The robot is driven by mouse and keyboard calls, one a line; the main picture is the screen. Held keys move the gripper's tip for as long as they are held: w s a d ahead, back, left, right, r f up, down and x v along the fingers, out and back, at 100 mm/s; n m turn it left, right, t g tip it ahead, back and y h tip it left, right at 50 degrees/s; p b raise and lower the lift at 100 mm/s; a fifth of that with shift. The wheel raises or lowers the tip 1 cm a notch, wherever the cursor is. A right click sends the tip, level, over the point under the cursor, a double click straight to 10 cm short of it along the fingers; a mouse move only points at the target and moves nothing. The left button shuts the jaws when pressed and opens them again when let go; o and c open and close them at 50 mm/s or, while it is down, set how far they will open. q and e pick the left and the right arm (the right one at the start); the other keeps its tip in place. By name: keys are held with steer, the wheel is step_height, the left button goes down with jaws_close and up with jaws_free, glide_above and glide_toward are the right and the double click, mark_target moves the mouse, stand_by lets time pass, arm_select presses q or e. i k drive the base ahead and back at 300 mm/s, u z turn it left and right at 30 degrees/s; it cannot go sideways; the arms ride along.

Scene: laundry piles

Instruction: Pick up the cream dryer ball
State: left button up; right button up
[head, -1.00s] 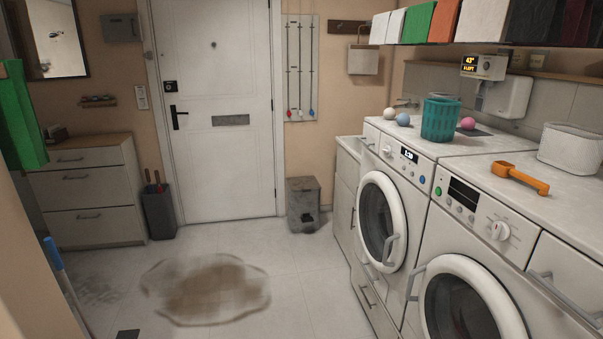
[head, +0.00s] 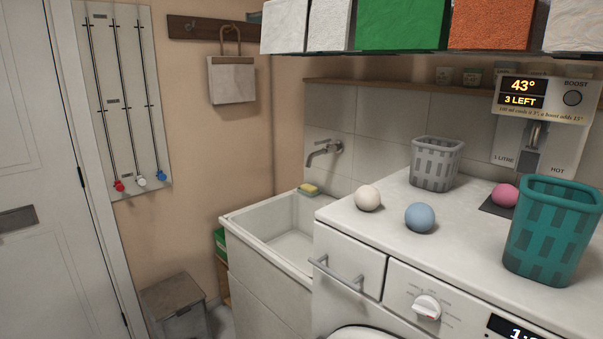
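The cream dryer ball (head: 368,198) rests on the white washing machine top (head: 395,262), near its left corner beside the sink. It is off-white and nothing covers it. A blue ball (head: 420,217) sits just to its right, slightly nearer. A pink ball (head: 504,195) lies farther right on a dark patch, partly behind the teal basket. Neither of my grippers shows in the head view.
A teal basket (head: 552,232) and a grey basket (head: 436,164) stand on the machine top. A sink (head: 262,236) with a tap (head: 326,151) adjoins on the left. Coloured boxes (head: 414,25) hang above. A dispenser (head: 540,120) is on the wall.

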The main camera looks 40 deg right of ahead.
mark_target(367, 198)
steer(key=i, duration=2.1)
steer(key=z, duration=3.4)
